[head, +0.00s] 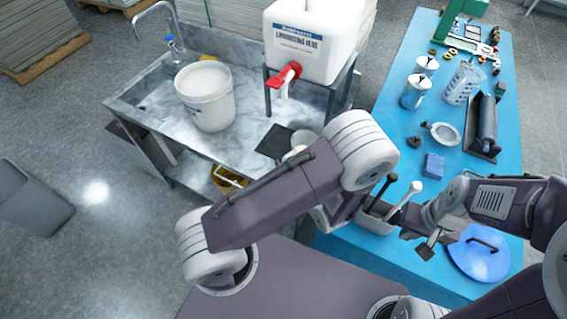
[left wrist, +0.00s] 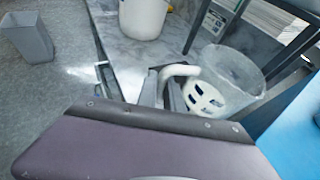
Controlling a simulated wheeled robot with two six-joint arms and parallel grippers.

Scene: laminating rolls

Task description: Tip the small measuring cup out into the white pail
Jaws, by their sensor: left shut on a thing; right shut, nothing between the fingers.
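The white pail (head: 205,98) stands upright on the grey metal bench, and its lower part shows in the left wrist view (left wrist: 143,18). My left gripper (left wrist: 162,90) is shut on the pale curved handle of what looks like the small measuring cup (left wrist: 235,72), a translucent vessel with a white slotted part by the handle. In the head view, part of a whitish cup (head: 303,138) shows beyond my left arm, right of the pail and apart from it. My arm hides the left fingers there. The cup's contents cannot be made out. My right gripper (head: 417,243) is shut and empty over the blue table.
A large white jug (head: 312,40) with a red tap (head: 284,74) stands on a dark frame right of the pail. A dark mat (head: 273,141) lies on the bench. The blue table (head: 405,135) holds bottles, a blue sponge (head: 433,165) and a roller (head: 486,125).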

